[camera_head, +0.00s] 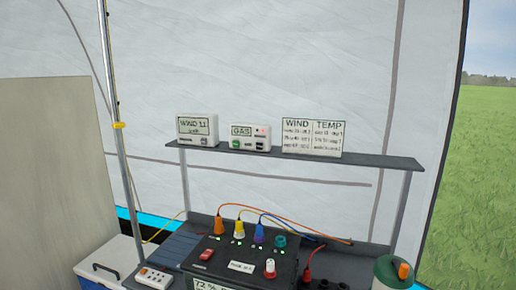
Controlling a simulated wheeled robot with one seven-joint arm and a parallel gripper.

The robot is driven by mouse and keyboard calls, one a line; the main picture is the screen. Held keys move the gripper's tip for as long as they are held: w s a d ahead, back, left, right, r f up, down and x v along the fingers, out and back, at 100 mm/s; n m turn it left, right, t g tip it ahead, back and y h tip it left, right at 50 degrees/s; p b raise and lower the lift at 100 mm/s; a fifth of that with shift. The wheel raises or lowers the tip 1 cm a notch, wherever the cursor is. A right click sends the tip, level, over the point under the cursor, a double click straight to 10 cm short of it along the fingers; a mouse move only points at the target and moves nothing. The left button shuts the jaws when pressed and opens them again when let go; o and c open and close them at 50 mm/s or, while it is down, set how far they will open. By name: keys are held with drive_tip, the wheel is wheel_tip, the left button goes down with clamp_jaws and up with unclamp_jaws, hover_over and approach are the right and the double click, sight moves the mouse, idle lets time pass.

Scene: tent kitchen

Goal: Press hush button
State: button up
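A small white box labelled "GAS" (250,131) stands upright on the grey shelf (370,159) near its middle. It has a round green part (236,144) at its lower left, a small red mark at its upper right and small dark parts at its lower right. No label reading "hush" is legible, so I cannot tell which part is the hush button. To its left a white box reading "WIND 11" (197,134) has a small grey button-like part (204,142) at its lower right. My gripper is not in view.
A "WIND / TEMP" board (313,139) stands right of the gas box. Below the shelf is a black power unit (222,258) with coloured plugs and cables. A white power strip (155,278), a pole (118,125) and a green canister (393,272) stand nearby.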

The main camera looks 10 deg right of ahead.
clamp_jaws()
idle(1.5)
